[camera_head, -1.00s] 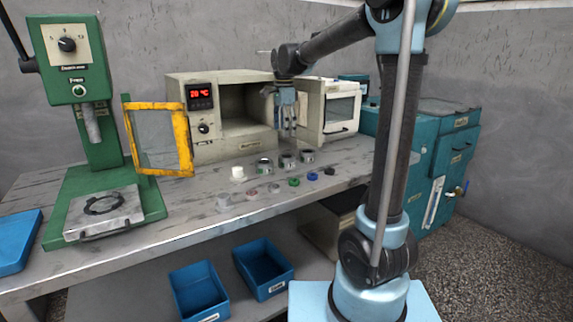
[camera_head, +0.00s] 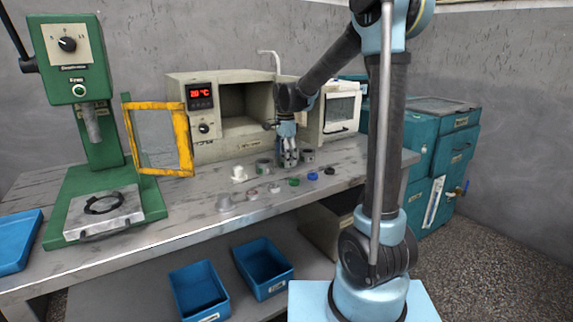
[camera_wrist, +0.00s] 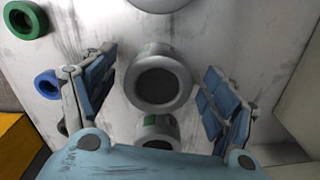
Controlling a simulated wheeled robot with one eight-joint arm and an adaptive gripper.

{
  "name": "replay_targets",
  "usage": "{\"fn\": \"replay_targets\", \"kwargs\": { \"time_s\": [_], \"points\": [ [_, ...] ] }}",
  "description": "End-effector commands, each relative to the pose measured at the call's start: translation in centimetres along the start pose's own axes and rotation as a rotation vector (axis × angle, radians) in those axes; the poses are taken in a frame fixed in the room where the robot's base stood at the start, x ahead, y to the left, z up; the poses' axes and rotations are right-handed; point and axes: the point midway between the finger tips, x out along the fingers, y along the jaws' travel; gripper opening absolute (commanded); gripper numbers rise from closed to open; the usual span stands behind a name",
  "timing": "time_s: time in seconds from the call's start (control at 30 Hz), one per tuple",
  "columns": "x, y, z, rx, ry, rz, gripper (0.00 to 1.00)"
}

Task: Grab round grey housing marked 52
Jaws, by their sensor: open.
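Several round grey housings stand on the bench in a row. In the wrist view, one grey housing (camera_wrist: 160,80) with a dark centre lies between my two open fingers (camera_wrist: 155,95), with space visible on both sides. Another housing (camera_wrist: 158,4) is cut off at the top edge, and a third housing (camera_wrist: 157,127) with a green mark is partly hidden by my gripper body. In the head view, my gripper (camera_head: 289,164) points down over the middle of the row and hides the middle housing. The left housing (camera_head: 264,166) and right housing (camera_head: 308,156) show beside it. I cannot read the number 52 on any housing.
A green ring (camera_head: 294,182), a blue ring (camera_head: 313,176) and other small parts lie in front of the row. The open oven (camera_head: 232,145) is behind, with its yellow-framed door (camera_head: 185,140) at left. A green press (camera_head: 95,150) stands far left.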

Motion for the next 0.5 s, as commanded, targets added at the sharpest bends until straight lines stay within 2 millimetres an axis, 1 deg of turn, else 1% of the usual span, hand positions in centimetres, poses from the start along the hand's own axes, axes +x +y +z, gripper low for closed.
{"fn": "replay_targets", "kwargs": {
  "time_s": [0.1, 0.3, 0.33, 0.37, 0.4, 0.47, 0.5],
  "points": [
    [0.51, 0.01, 0.01, 0.0, 0.0, 0.0, 0.79],
    [0.54, 0.01, 0.02, 0.0, 0.0, 0.0, 0.79],
    [0.53, 0.01, 0.02, -0.001, 0.0, 0.0, 0.74],
    [0.53, 0.0, 0.02, -0.001, 0.0, 0.0, 0.68],
    [0.53, 0.0, 0.03, -0.001, 0.0, 0.0, 0.58],
    [0.53, 0.0, 0.04, -0.001, 0.0, 0.0, 0.45],
    [0.53, 0.0, 0.05, -0.001, 0.0, 0.0, 0.36]
  ]
}}
